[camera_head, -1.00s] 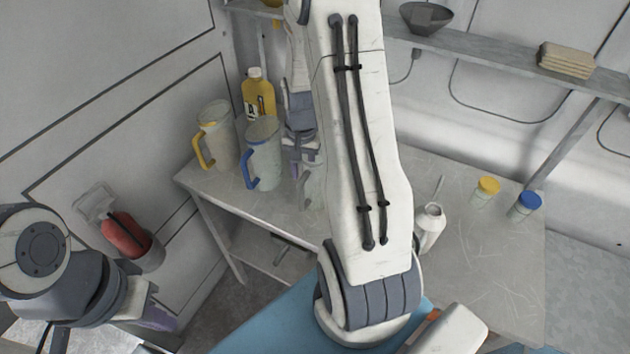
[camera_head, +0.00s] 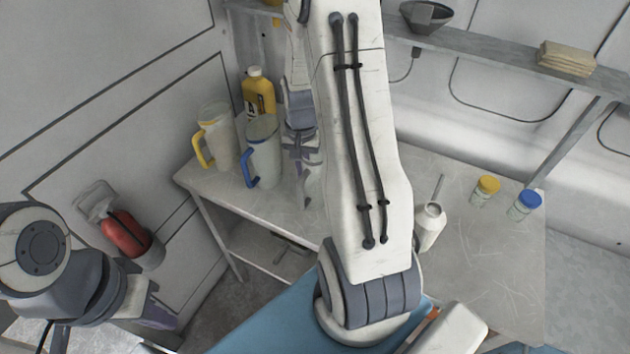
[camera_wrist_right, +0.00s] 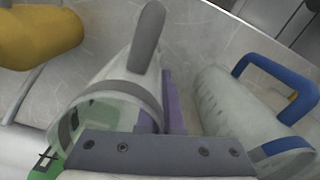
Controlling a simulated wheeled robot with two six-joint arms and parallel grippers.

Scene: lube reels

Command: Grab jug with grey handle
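In the right wrist view, the jug with the grey handle (camera_wrist_right: 108,98) fills the left and middle, clear-walled with a grey band and its grey handle (camera_wrist_right: 147,38) pointing up in the picture. My right gripper (camera_wrist_right: 168,100) has purple finger pads right beside this jug; whether they touch or grip it is unclear. In the head view my right gripper (camera_head: 304,150) is partly hidden behind my right arm, over the table beside the blue-handled jug (camera_head: 263,155). The grey-handled jug is mostly hidden there. My left gripper (camera_head: 157,313) hangs at lower left, away from the table, its opening unclear.
The blue-handled jug lies close on the right in the wrist view (camera_wrist_right: 240,115). A yellow-handled jug (camera_head: 218,138) and yellow bottle (camera_head: 259,92) stand behind it. A shelf (camera_head: 480,55) runs above.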

